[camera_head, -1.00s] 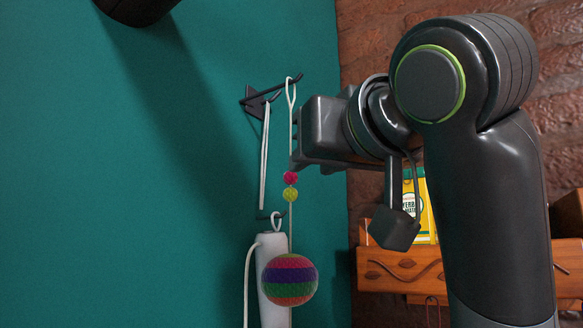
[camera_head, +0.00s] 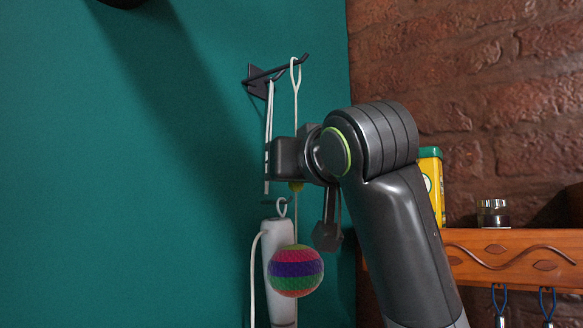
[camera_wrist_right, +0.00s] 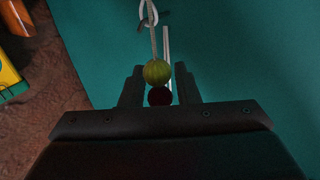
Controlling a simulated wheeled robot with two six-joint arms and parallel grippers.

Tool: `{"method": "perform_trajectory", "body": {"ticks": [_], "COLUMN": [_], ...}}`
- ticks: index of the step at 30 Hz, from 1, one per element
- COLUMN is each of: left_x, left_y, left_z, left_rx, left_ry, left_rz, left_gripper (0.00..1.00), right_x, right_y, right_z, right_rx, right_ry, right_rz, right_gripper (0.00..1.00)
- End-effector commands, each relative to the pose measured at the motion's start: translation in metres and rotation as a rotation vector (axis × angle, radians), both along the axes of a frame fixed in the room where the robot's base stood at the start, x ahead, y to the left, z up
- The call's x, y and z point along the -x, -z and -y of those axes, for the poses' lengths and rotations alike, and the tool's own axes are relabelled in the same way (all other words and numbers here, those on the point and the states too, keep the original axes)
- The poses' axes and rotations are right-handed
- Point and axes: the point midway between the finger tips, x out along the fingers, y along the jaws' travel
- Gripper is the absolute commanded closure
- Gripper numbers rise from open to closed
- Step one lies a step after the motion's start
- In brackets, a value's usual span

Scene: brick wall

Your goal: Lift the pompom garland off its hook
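The pompom garland hangs by its pale cord loop (camera_head: 296,75) near the outer end of a dark wall hook (camera_head: 276,72). Its large striped ball (camera_head: 296,271) hangs below my right gripper (camera_head: 272,160). A yellow pompom (camera_head: 296,186) peeks out under the gripper; the pink one is hidden behind it. In the right wrist view, the yellow pompom (camera_wrist_right: 157,72) sits just beyond the fingers. A dark red pompom (camera_wrist_right: 160,96) lies between the two fingers; I cannot tell if they press on it. My left gripper does not show.
A white cord (camera_head: 268,150) hangs on the same hook, nearer the wall. A pale handle-shaped object (camera_head: 281,262) hangs beside the ball. A wooden shelf (camera_head: 500,255) at right carries a yellow box (camera_head: 432,185) and a jar (camera_head: 493,213).

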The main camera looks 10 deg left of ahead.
Motion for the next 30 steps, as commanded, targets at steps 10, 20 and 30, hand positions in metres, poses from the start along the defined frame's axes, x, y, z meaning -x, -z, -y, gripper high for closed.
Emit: {"method": "perform_trajectory", "body": {"ticks": [10,20,30], "left_x": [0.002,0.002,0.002], "left_y": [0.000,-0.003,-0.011], "left_z": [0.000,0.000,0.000], "left_rx": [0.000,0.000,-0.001], "left_ry": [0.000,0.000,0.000], "left_rz": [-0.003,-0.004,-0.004], "left_gripper": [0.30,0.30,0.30], "right_x": [0.000,0.000,0.000], "right_y": [0.000,-0.004,-0.014], "right_z": [0.000,0.000,0.001], "right_rx": [0.000,0.000,-0.001], "right_ry": [0.000,0.000,0.000], "right_rz": [0.000,0.000,0.001], "right_gripper": [1.00,1.00,1.00]}}
